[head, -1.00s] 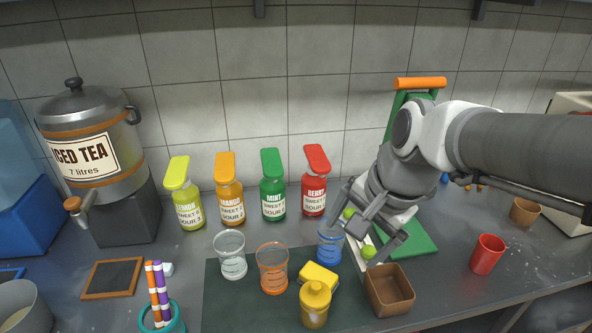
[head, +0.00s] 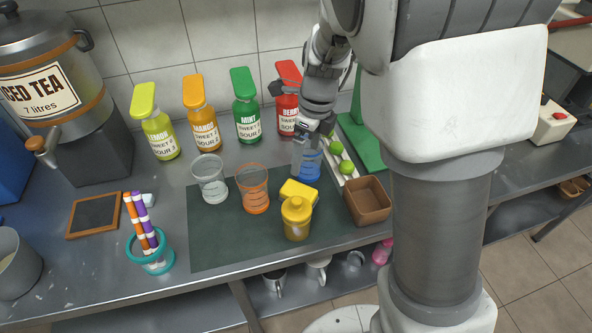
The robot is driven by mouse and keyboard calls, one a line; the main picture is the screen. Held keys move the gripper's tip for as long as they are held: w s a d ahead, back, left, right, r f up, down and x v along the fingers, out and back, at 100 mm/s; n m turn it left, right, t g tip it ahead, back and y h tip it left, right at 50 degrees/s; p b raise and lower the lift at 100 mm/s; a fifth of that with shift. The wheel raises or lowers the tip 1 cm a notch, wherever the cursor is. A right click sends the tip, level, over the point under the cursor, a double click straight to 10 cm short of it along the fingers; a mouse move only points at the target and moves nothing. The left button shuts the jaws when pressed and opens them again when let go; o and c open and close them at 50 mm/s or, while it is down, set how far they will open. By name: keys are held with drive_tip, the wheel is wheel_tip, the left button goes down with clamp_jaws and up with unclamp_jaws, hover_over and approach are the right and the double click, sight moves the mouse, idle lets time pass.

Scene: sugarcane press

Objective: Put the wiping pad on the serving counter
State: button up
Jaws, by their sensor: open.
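My gripper (head: 312,137) is open, above and just behind the blue cup (head: 307,168), in front of the red berry bottle (head: 287,112). It is behind the pad and apart from it. Its fingers are small and partly hidden.
Clear (head: 210,185) and orange (head: 254,195) cups stand left of the pad. A brown box (head: 367,205) and a white rack with green balls (head: 345,165) are to its right. A teal stick holder (head: 152,255) and small blackboard (head: 95,217) are left. My own body blocks the right side.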

sight(299, 190)
drive_tip(key=f+b, duration=0.1)
drive_tip(key=f, duration=0.4)
drive_tip(key=a+f+b, duration=0.1)
drive_tip(key=f, duration=0.4)
drive_tip(key=w+f+b, duration=0.1)
drive_tip(key=f+b, duration=0.1)
drive_tip(key=f, duration=0.3)
drive_tip(key=shift+a+f, duration=0.1)
drive_tip(key=shift+a, duration=0.1)
drive_tip(key=c, duration=1.5)
wheel_tip(299, 190, up, 18)
drive_tip(key=p, duration=0.5)
drive_tip(key=d+f+n+g+p, duration=0.1)
drive_tip(key=d+f+n, duration=0.3)
drive_tip(key=n, duration=0.8)
drive_tip(key=s+d+f+n+g+h+p, duration=0.1)
drive_tip(key=d+f+n, duration=0.4)
drive_tip(key=n, duration=0.7)
drive_tip(key=shift+s+f+n+p, duration=0.3)
drive_tip(key=shift+n+p, duration=0.1)
drive_tip(key=shift+p, duration=0.15)
